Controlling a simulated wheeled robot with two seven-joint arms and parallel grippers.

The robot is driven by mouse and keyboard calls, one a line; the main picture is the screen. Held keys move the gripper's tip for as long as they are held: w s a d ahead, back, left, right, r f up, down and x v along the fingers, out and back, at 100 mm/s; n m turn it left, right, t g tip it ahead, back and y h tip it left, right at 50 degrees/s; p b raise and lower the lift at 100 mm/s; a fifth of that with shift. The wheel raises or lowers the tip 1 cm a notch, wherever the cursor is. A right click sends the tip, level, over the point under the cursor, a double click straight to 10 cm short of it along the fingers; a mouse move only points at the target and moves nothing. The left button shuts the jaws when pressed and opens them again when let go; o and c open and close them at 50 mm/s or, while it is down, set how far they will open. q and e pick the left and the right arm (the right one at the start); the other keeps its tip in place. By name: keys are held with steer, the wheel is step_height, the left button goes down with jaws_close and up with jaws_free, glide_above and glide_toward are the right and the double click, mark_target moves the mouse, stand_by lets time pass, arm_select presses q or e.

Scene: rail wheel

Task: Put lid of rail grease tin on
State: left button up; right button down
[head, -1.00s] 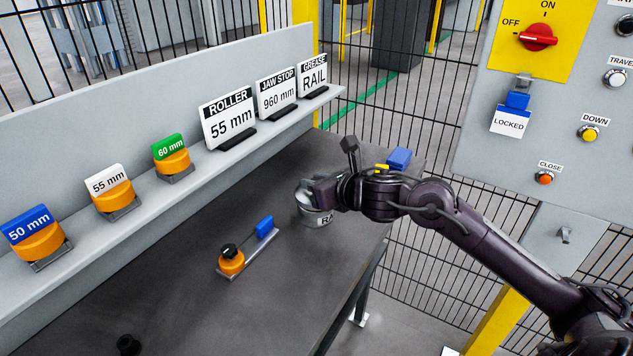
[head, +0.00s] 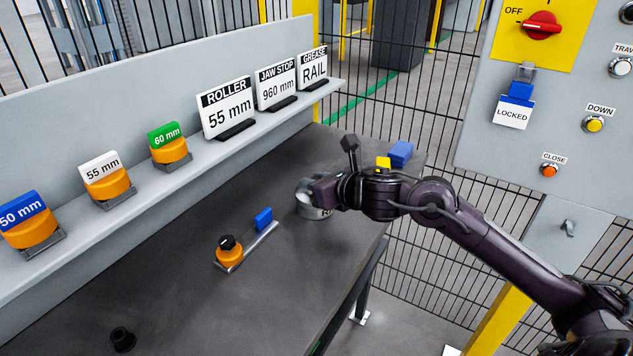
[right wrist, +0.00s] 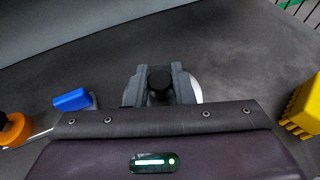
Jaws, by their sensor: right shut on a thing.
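The rail grease tin (head: 318,213), a low silver can with a partly covered label, stands on the dark bench near its right edge. My right gripper (head: 318,191) is over the tin and shut on the lid (head: 303,188), whose grey rim shows beside the fingers. In the right wrist view, a black knob (right wrist: 159,79) sits between the fingers of the gripper (right wrist: 160,90), and a pale rim (right wrist: 196,88) shows at their right. The lid is at the tin's top; whether it is fully seated is hidden. My left gripper is out of view.
An orange knob (head: 229,254) and a blue block (head: 264,218) on a metal strip lie left of the tin. A yellow block (head: 383,162) and another blue block (head: 400,153) are behind my arm. A shelf with signs (head: 228,108) borders the bench.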

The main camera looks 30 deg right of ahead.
steer(key=shift+f, duration=0.15)
steer(key=c, duration=1.2)
jaws_free()
steer(key=shift+o, duration=0.2)
steer(key=shift+s+d, duration=0.1)
steer(key=b+v, duration=0.1)
steer(key=v, duration=0.4)
steer(key=shift+f, duration=0.1)
steer(key=shift+v, duration=1.35)
